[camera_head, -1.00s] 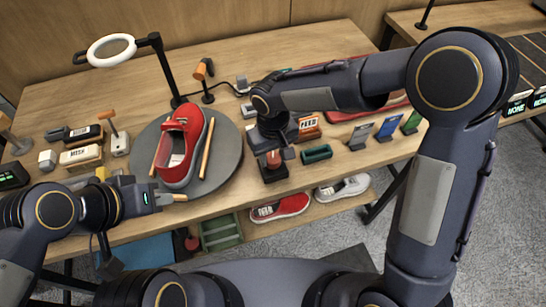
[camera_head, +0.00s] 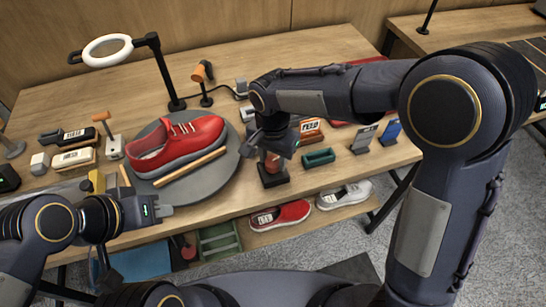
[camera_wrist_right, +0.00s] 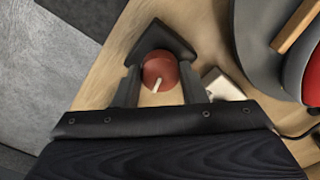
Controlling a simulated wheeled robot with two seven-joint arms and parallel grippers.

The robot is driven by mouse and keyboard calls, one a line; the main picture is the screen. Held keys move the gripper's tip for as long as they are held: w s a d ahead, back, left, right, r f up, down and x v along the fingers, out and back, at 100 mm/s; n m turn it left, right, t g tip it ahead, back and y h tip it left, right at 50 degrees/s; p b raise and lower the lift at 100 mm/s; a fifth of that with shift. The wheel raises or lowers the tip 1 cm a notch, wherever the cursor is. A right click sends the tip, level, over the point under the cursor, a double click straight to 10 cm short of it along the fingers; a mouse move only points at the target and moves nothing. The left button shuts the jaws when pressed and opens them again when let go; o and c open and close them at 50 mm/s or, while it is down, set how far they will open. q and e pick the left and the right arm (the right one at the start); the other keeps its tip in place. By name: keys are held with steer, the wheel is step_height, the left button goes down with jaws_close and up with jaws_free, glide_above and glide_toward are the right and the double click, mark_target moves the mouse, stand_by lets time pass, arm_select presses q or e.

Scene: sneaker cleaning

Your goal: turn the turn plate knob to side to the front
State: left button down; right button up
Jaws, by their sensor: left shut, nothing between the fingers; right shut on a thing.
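The round turn plate (camera_head: 222,180) carries a red sneaker (camera_head: 185,142), which lies sideways with its toe to the right. A wooden strip (camera_head: 190,166) lies on the plate along the shoe's near side. The red knob (camera_wrist_right: 158,66) with a white mark stands on a black base (camera_head: 274,180) right of the plate. My right gripper (camera_wrist_right: 158,88) is shut around the knob, one finger on each side; in the head view it (camera_head: 273,150) comes from above and partly hides the knob. My left gripper (camera_head: 165,211) is shut and empty at the table's front edge, near the plate.
A ring lamp (camera_head: 108,48) and an orange-topped tool (camera_head: 203,75) stand behind the plate. Labelled blocks and brushes (camera_head: 72,158) lie at the left. Shoes (camera_head: 343,194) sit on the shelf below.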

mark_target(273, 161)
steer(key=shift+m, duration=1.5)
steer(key=o, duration=1)
step_height(273, 161, up, 8)
steer(key=shift+f, duration=0.1)
